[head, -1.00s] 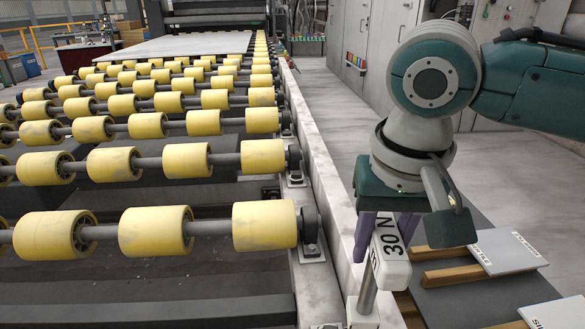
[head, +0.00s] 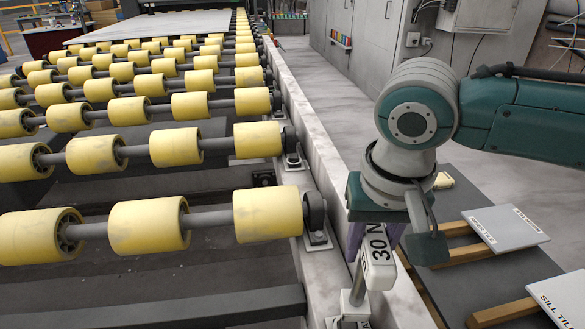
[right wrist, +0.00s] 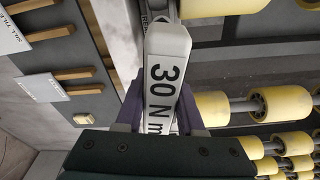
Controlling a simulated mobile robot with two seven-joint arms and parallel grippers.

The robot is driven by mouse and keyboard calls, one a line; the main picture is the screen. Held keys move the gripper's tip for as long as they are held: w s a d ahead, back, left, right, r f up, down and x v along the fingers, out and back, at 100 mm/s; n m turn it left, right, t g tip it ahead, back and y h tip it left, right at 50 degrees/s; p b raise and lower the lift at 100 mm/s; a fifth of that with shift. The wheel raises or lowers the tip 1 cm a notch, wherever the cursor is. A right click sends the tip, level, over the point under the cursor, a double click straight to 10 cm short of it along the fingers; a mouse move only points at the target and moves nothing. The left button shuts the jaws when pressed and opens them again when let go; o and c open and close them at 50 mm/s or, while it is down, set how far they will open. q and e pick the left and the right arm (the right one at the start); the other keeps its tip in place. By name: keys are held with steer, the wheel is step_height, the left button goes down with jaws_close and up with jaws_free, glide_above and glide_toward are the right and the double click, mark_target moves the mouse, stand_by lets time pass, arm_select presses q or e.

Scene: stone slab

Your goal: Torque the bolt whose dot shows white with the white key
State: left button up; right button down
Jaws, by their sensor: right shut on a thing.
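The white key (head: 379,262) is a white torque key marked 30 N, with a grey metal shaft (head: 357,285) pointing down. My right gripper (head: 372,238) is shut on it, with purple fingers on both sides. In the right wrist view the key (right wrist: 165,70) reads 30 N m between the fingers. No white dot can be made out. My left gripper is not in view.
Yellow rollers (head: 268,212) on bearing blocks (head: 315,210) line the left of the pale rail (head: 316,150). On the right, a dark surface (head: 475,285) carries wooden strips and grey labelled sample tiles (head: 505,229). Cabinets stand behind my right arm.

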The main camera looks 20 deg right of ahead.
steer(key=shift+f+b, duration=0.8)
steer(key=shift+f, duration=1.7)
steer(key=shift+r, duration=0.1)
steer(key=shift+w+p, duration=0.1)
steer(key=shift+p, duration=0.3)
steer(key=shift+p, duration=0.35)
